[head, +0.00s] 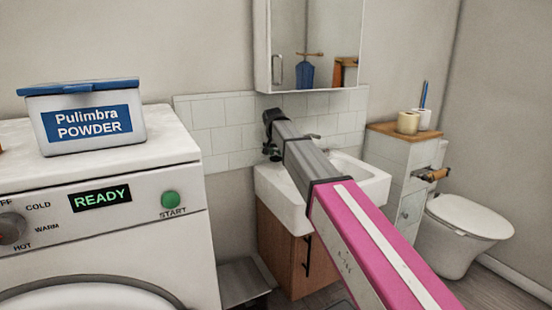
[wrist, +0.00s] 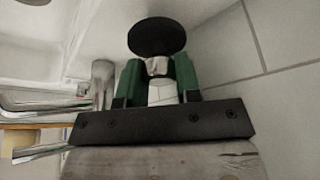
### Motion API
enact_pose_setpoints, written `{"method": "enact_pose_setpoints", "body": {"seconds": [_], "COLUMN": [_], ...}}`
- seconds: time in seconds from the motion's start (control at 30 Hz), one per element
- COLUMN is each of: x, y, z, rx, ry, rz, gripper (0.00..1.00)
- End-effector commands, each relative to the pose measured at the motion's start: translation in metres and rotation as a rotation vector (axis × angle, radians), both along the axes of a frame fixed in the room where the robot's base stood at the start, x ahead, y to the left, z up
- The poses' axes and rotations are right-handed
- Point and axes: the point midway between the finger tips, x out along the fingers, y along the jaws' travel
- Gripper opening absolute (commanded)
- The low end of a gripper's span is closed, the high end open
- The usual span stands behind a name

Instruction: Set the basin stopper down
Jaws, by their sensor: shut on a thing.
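The basin stopper (wrist: 157,36) is a black round disc in the wrist view. A short pale piece below it sits between the green fingers of my gripper (wrist: 157,72), which are shut on it. In the head view my arm reaches over the left part of the white basin (head: 345,181), and its far end is by the tiled wall at the basin's back left. The stopper cannot be made out in the head view.
A washing machine (head: 110,200) with a powder box (head: 92,118) stands at the left. A mirror cabinet (head: 308,50) hangs above the basin. A metal tap (wrist: 103,80) is beside my gripper, and wall tiles (wrist: 270,90) are close on its other side.

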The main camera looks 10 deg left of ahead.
Motion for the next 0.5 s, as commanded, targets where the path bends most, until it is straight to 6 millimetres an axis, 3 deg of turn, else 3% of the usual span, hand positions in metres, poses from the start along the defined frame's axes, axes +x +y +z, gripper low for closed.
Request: {"method": "enact_pose_setpoints", "body": {"seconds": [0.2,0.5], "x": [-0.001,0.0], "y": [0.0,0.0], "z": [-0.028,-0.03], "rx": [-0.001,-0.001], "ry": [0.001,0.0], "rz": [0.0,0.0], "gripper": [0.08,0.08]}}
